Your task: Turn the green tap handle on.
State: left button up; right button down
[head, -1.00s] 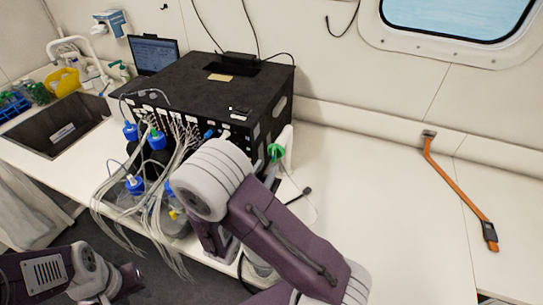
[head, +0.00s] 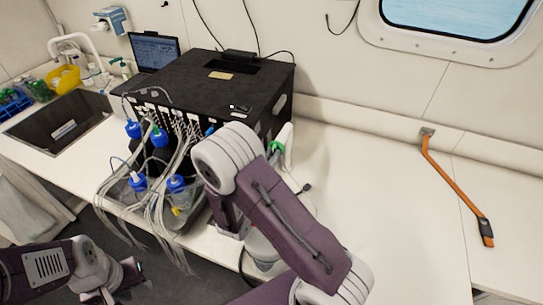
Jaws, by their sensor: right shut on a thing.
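A small green part (head: 276,147) shows beside a white upright piece at the right front corner of the black box; I cannot tell if it is the tap handle. Another small green-topped item (head: 121,61) stands behind the sink. My right arm bends over the bench in front of the box, and its lower link (head: 228,214) points down. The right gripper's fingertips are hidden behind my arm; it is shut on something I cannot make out. My left gripper (head: 122,279) is low at the left, before the bench and away from both green items; its jaw gap is unclear.
The black box (head: 215,85) has many pale tubes hanging from its front to blue-capped bottles (head: 137,181). A sink (head: 62,122) and laptop (head: 155,52) are at the left.

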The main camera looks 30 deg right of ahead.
jog(key=n+p, duration=0.2)
jog(key=n, duration=0.2)
jog(key=shift+r+p, duration=0.1)
jog(key=shift+p, duration=0.25)
jog(key=shift+w+a+n+p, duration=0.15)
jog(key=shift+n+p, duration=1.05)
jog(key=shift+n, duration=1.3)
jog(key=shift+f, duration=0.2)
jog(key=c, duration=1.5)
grip_release()
jog(key=shift+o, duration=0.2)
jog(key=shift+a, duration=0.1)
